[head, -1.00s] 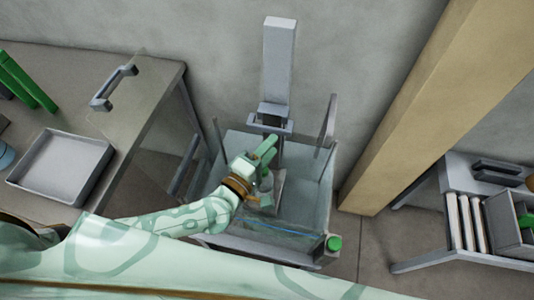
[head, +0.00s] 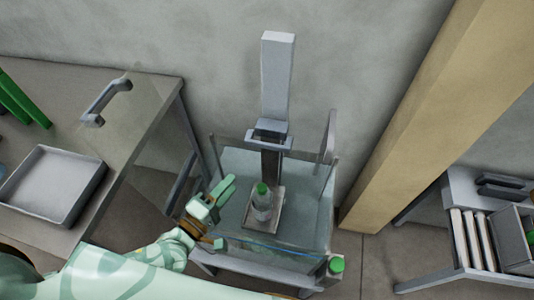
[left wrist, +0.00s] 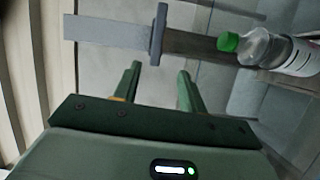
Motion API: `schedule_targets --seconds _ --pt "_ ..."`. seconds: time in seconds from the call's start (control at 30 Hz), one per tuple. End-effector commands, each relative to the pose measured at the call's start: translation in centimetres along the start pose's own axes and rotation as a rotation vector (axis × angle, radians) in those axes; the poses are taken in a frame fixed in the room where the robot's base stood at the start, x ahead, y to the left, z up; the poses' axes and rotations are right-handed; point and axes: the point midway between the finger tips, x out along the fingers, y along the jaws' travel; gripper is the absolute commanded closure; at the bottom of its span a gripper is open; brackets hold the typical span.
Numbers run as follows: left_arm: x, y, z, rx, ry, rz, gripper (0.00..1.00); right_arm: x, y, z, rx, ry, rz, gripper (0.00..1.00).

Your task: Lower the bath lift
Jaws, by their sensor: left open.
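The bath (head: 315,215) is a clear-walled tank on a grey stand. Behind it rises the lift's grey column (head: 278,75), with a crossbar (head: 268,140) low on it. A flat lift platform (head: 277,208) sits inside the bath outline; its exact height is hard to tell. A clear bottle with a green cap (head: 263,203) stands upright on it. The bottle (left wrist: 262,47) and crossbar (left wrist: 158,32) also show in the left wrist view. My left gripper (head: 222,212) is open and empty, left of the bottle and apart from it. My right gripper is not in view.
A green knob (head: 336,265) sits at the bath's front right corner. A bench at left holds a grey tray (head: 50,185) and a handle (head: 106,101). A tan post (head: 430,110) and a rack (head: 480,238) stand at right.

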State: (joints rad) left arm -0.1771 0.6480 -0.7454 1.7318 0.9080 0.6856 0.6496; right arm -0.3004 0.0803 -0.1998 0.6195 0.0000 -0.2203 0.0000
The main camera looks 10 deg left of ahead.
Motion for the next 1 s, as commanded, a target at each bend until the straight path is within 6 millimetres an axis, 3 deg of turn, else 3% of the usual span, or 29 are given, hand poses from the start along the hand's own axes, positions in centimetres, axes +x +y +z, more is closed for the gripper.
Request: schedule_targets --seconds 0.23,0.7,1.0 --pt "2.5 0.4 0.4 -0.065 -0.011 0.009 0.58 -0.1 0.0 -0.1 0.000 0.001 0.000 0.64" --pt "13.7 0.4 0.6 -0.064 -0.013 0.007 0.58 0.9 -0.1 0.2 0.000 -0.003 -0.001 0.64" --pt "16.3 0.4 0.6 -0.063 -0.013 0.005 0.58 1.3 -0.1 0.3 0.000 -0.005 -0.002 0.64"
